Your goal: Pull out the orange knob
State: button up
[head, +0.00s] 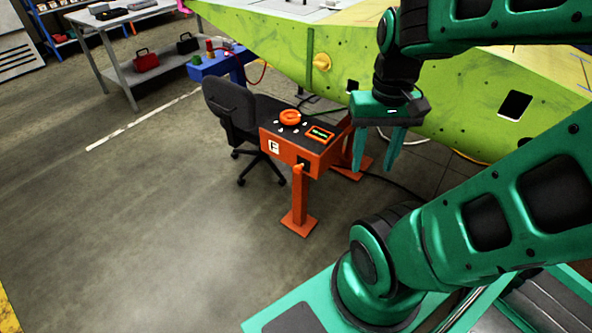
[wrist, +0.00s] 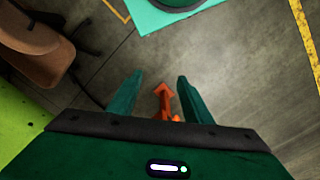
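The orange knob (head: 290,117) is a round orange ring-like piece on the dark top of an orange console (head: 282,146). The console stands on an orange post and also carries a small green-lit display (head: 320,133) and small buttons. My gripper (head: 374,168) hangs fingers down, to the right of the console and apart from the knob. Its two green fingers are spread with nothing between them. In the wrist view the gripper (wrist: 159,80) is also open; an orange stand part (wrist: 165,100) shows beyond the fingers. I cannot make out the knob there.
A black office chair (head: 232,112) stands just left of the console. A large yellow-green wing panel (head: 450,120) runs behind the console and gripper. A grey bench (head: 125,70) stands back left. Open floor (head: 150,230) lies front left.

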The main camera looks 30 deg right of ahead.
jog(key=w+d+f+n+g+h, duration=0.2)
jog(key=w+d+f+n, duration=0.15)
jog(key=w, duration=0.55)
jog(key=n+h, duration=1.1)
jog(key=n, duration=0.1)
send_near(296, 171)
jog(key=s+d+r, duration=0.6)
jog(key=s+r, duration=0.2)
jog(key=s, duration=0.1)
jog(key=w+a+f+n+t+h, duration=0.2)
jog(key=a+f+n+t, duration=0.15)
jog(key=f+n, duration=0.2)
jog(key=w+a+f+n+t+h, duration=0.2)
jog(key=f+n+t, duration=0.3)
jog(key=f, duration=0.1)
jog(key=x, duration=1)
jog(key=shift+w+f, duration=0.15)
jog(key=shift+f, duration=0.1)
jog(key=shift+c, duration=0.7)
grip_shut()
